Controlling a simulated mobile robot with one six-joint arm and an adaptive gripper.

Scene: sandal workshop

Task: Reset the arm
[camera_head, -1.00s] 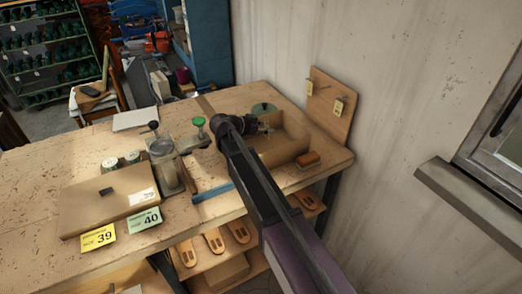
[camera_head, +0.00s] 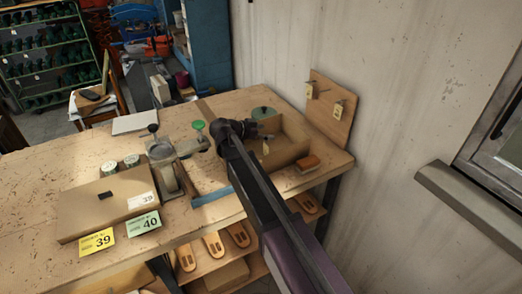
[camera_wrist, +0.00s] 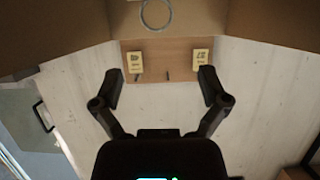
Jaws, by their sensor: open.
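My arm reaches from the lower right over the workbench (camera_head: 130,160). In the head view its dark end is above the left side of an open tan box (camera_head: 285,153), and the fingers are mostly hidden. In the wrist view my gripper (camera_wrist: 160,80) is open and empty, with its two black fingers spread wide. Beyond them is a wooden board with two yellow tags (camera_wrist: 168,48) against the pale wall. A small thin tan item (camera_head: 265,147) shows inside the box.
A metal press (camera_head: 165,155) and a flat box with tags 39 and 40 (camera_head: 105,205) stand to the left. The pegboard (camera_head: 331,110) and wall are close behind. A window ledge (camera_head: 480,205) juts out at right.

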